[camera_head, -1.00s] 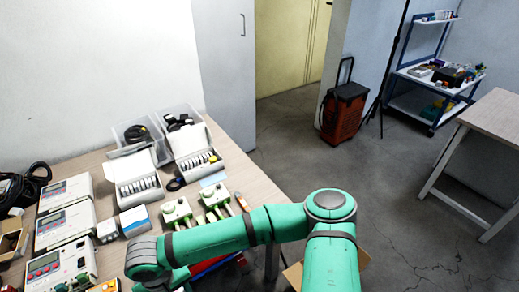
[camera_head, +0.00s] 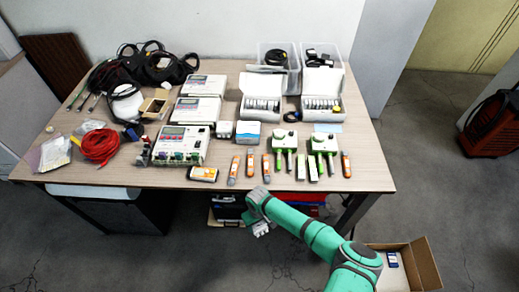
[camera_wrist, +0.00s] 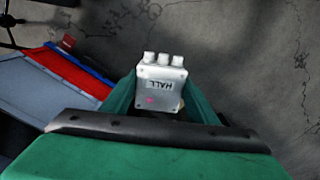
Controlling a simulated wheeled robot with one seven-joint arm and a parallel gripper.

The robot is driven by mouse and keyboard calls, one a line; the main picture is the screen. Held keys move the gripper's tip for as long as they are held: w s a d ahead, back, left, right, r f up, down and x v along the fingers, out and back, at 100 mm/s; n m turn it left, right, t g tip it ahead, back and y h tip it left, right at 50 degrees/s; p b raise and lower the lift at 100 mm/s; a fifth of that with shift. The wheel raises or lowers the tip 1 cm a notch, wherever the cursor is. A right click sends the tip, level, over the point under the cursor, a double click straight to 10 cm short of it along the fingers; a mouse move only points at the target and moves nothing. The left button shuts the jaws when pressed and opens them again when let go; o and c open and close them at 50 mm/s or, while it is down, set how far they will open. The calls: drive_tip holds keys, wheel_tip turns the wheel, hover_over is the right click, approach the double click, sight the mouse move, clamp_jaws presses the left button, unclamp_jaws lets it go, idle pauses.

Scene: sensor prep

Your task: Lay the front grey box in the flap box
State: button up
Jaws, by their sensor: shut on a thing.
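A small light-grey box marked HALL (camera_wrist: 158,88), with several round white knobs along one edge, sits between the green fingers of my gripper (camera_wrist: 160,98) in the wrist view. My gripper is shut on it. In the head view my gripper (camera_head: 259,222) hangs just off the table's front edge, with the grey box (camera_head: 262,230) partly hidden under it. The flap box (camera_head: 427,264) is an open cardboard box on the floor at the lower right, beside my arm. A small blue-and-white item (camera_head: 393,260) lies in it; my arm hides part of the box.
The wooden table (camera_head: 230,180) holds meters, cables, two green-and-white devices (camera_head: 323,145) and several orange-and-grey tools. Red and blue crates (camera_head: 305,198) stand beneath its front edge. An orange case (camera_head: 490,125) stands at the far right.

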drive_tip(key=shift+w+a+f, duration=0.15)
drive_tip(key=shift+f, duration=0.5)
drive_tip(key=shift+w+a+r, duration=0.4)
drive_tip(key=shift+w+a, duration=0.1)
drive_tip(key=shift+a, duration=0.3)
